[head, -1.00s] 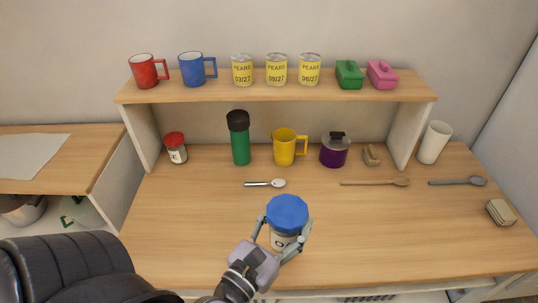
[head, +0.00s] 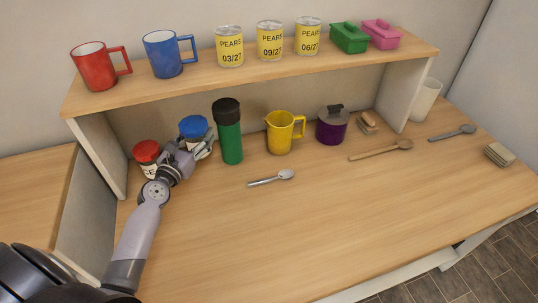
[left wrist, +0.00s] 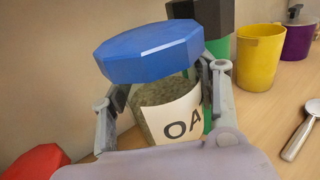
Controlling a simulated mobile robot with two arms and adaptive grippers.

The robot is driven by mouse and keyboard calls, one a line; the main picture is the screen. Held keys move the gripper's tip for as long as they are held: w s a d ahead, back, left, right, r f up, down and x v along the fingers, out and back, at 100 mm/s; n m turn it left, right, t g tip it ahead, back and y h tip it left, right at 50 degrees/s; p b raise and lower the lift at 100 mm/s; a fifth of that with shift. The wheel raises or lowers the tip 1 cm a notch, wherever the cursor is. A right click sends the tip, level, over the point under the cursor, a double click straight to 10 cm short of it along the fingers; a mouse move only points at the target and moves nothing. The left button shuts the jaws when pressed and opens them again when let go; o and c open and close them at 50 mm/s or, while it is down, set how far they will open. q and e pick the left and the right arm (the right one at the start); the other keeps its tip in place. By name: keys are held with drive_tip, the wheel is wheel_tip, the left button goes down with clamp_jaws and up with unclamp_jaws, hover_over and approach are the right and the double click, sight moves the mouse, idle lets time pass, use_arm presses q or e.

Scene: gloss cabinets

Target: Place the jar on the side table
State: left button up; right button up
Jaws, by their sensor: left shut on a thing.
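My left gripper (head: 192,156) is shut on a jar with a faceted blue lid (head: 193,126), under the shelf at the back left of the desk. The jar stands between a red-lidded jar and a green flask. In the left wrist view the jar (left wrist: 165,108) shows greenish contents and a white label reading "OA", with the gripper's fingers on either side. The jar looks roughly upright; its base is hidden, so I cannot tell whether it touches the desk. A lower wooden surface at the left, maybe the side table (head: 28,205), is partly in view. My right gripper is not in view.
The red-lidded jar (head: 147,153) is close on the left, the green flask (head: 230,140) close on the right. The shelf (head: 255,75) with mugs and cans is overhead; its left upright (head: 100,150) is near. A spoon (head: 270,179) lies in front; the front desktop (head: 300,225) is clear.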

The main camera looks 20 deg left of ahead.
use_arm(q)
drive_tip(key=w+a+y, duration=0.1)
drive_tip(key=w+a, duration=0.1)
drive_tip(key=a, duration=0.3)
drive_tip(key=f+b, duration=0.6)
drive_tip(key=shift+s+f, duration=0.2)
wheel_tip(320, 180, down, 3)
drive_tip(key=b, duration=0.2)
drive_tip(key=shift+a+n+b, duration=0.1)
drive_tip(key=shift+n+b, duration=0.2)
drive_tip(key=shift+b, duration=0.1)
drive_tip(key=shift+r, duration=0.2)
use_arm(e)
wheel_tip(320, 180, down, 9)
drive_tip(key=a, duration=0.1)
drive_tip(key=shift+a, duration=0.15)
